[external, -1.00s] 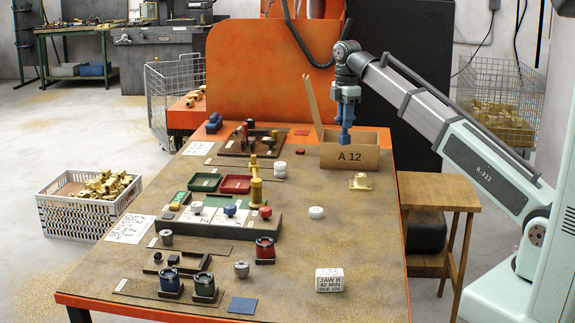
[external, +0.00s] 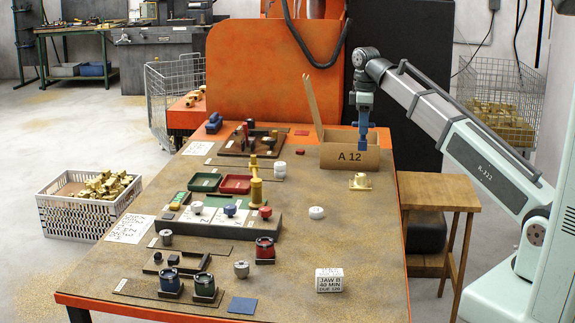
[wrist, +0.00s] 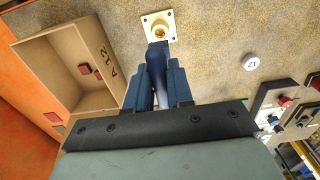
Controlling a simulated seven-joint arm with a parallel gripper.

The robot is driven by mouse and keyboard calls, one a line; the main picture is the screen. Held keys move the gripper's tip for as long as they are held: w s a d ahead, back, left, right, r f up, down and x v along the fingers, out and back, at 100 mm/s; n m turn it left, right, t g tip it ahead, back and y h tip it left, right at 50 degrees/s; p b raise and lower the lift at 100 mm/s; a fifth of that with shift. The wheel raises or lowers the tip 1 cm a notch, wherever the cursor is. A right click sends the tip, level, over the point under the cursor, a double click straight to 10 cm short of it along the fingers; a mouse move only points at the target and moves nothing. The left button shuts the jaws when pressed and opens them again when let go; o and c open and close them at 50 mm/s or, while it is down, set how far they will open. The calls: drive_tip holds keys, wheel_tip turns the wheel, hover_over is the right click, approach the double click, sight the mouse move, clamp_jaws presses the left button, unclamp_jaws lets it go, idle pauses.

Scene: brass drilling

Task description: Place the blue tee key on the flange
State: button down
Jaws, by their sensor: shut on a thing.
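The brass flange (external: 360,183) with a square base and a round collar lies on the tabletop, just in front of the wooden box. It also shows at the top of the wrist view (wrist: 150,21), with a round opening in its middle. My gripper (external: 363,118) is shut on the blue tee key (external: 363,140) and holds it above the table, over the box's right part in the external view. In the wrist view the key (wrist: 157,58) sits between the fingers, its far end close to the flange's near edge in the picture. The key's upper part is partly hidden by the fingers.
The open wooden box marked A 12 (external: 345,157) stands beside the flange, its lid raised; red pieces (wrist: 91,70) lie inside. A white round piece (external: 316,212) and a white block (external: 329,280) stand nearer. Fixtures (external: 215,222) fill the left side. The table around the flange is clear.

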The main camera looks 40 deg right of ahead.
sight(363, 142)
drive_tip(key=shift+f, duration=4.05)
drive_tip(key=shift+f, duration=0.15)
drive_tip(key=c, duration=1)
unclamp_jaws()
wheel_tip(363, 142, up, 12)
drive_tip(key=shift+r, duration=0.15)
